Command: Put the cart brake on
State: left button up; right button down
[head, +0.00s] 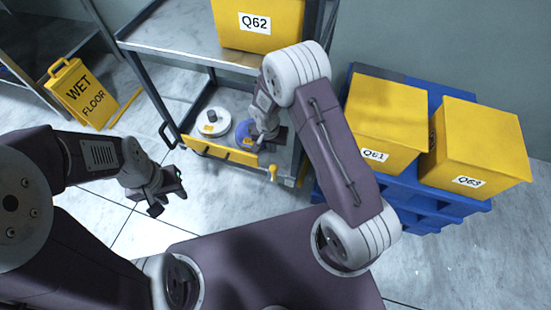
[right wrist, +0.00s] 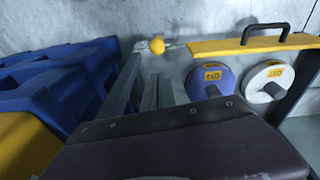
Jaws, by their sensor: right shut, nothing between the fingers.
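The cart (head: 165,30) is a grey metal frame with a top shelf and a lower shelf. A small lever with a yellow knob (head: 272,172) sticks out at the lower front right of the cart. The yellow knob also shows in the right wrist view (right wrist: 156,46), at the end of a short pale rod. My right gripper (head: 268,143) is shut and empty, over the lower shelf's right part, just above and behind the knob in the head view; I see no contact with it. My left gripper (head: 168,196) is open and empty, left of the cart's front above the floor.
A white spool (head: 213,122) and a partly hidden blue spool (head: 246,132) lie on the lower shelf behind a yellow front bar (head: 205,148). Yellow boxes Q61 (head: 385,115) and Q63 (head: 475,150) stand on a blue pallet (head: 440,200). A wet floor sign (head: 82,95) stands left.

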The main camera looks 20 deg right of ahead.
pick_arm(q)
jog(key=shift+f, duration=0.1)
pick_arm(e)
jog(key=shift+f, duration=0.15)
